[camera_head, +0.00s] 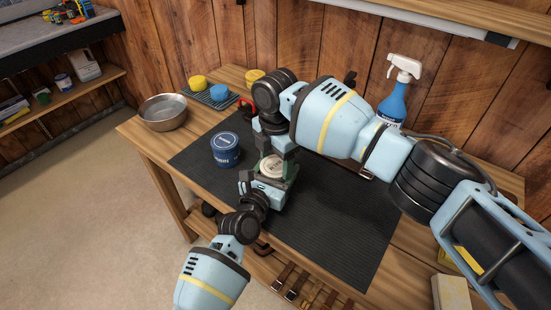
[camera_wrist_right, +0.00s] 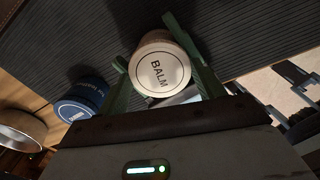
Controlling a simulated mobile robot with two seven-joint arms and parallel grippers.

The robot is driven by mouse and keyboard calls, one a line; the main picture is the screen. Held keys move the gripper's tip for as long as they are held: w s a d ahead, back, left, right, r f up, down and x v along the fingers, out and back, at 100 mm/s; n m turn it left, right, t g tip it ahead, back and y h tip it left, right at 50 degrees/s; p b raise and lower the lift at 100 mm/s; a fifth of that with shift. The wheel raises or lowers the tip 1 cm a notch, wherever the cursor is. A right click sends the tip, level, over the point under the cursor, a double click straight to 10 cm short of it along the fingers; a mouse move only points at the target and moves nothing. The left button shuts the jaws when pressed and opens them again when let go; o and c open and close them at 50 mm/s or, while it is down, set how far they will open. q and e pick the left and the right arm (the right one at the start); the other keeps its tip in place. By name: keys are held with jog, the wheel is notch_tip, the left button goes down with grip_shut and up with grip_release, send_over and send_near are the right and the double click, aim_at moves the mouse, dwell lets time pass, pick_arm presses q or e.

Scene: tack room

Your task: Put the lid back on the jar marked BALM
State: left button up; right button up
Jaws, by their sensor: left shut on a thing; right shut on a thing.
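A round cream lid marked BALM (camera_wrist_right: 160,72) sits between the green fingers of my right gripper (camera_wrist_right: 166,75), which is shut on it. In the head view the pale lid (camera_head: 271,167) shows face up under my right gripper (camera_head: 279,162). A pale side shows beyond the lid's face in the wrist view; I cannot tell whether the lid is seated on the jar. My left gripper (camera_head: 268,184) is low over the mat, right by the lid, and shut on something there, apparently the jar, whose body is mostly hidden.
A dark blue labelled jar (camera_head: 225,150) stands just left of my grippers. A metal bowl (camera_head: 163,112) is at the table's left corner. Yellow and blue round items (camera_head: 219,92) lie at the back. A spray bottle (camera_head: 393,98) stands behind my right arm. The black mat (camera_head: 345,225) is clear at right.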

jog(key=o, duration=1.1)
jog(key=shift+r, duration=2.3)
jog(key=shift+c, duration=0.3)
jog(key=shift+r+m, duration=0.8)
jog(key=shift+r, duration=0.9)
